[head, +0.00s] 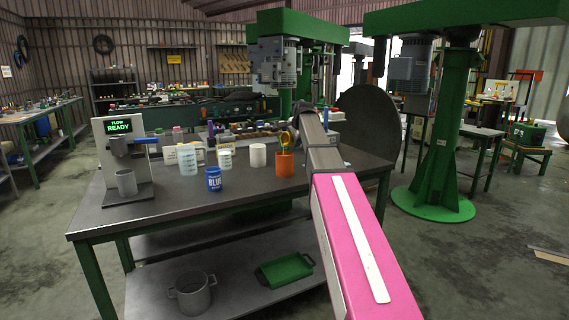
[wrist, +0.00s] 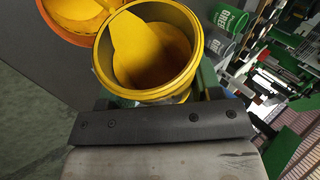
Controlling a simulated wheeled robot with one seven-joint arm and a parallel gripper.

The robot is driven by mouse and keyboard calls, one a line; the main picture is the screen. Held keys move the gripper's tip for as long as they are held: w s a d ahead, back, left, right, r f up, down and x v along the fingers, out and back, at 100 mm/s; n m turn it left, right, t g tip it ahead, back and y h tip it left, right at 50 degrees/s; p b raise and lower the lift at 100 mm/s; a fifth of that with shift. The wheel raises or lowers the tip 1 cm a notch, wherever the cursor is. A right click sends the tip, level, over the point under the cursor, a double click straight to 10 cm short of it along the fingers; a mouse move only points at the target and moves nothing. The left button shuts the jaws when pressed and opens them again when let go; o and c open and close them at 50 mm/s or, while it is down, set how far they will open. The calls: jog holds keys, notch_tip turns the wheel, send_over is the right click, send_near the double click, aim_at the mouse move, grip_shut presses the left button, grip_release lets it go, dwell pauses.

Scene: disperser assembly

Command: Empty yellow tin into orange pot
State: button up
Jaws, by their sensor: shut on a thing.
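The yellow tin (wrist: 150,45) is held in my gripper (wrist: 158,100), and the wrist view looks into its open mouth. Yellow material covers part of its inside. In the head view the tin (head: 287,137) is small, above the orange pot and tilted. The orange pot (head: 285,164) stands on the bench near its right part. In the wrist view the pot (wrist: 52,24) is at the upper left, partly hidden by the tin, with yellow material in its mouth. My fingertips are mostly hidden behind the tin.
On the bench (head: 240,197), left of the pot, are a white cup (head: 258,156), a blue tin (head: 214,180), a clear beaker (head: 187,160) and a dispenser (head: 122,160) reading "FLOW READY". A green tin (wrist: 231,18) shows in the wrist view. The bench's front strip is clear.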

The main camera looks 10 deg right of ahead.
jog(key=shift+s+a+r+n+t+h, duration=0.2)
jog(key=shift+r+n+t+h, duration=0.15)
jog(key=shift+t+h, duration=0.25)
dwell(2.2)
jog(key=shift+f+h+p, duration=0.15)
jog(key=shift+h+p, duration=0.15)
dwell(0.4)
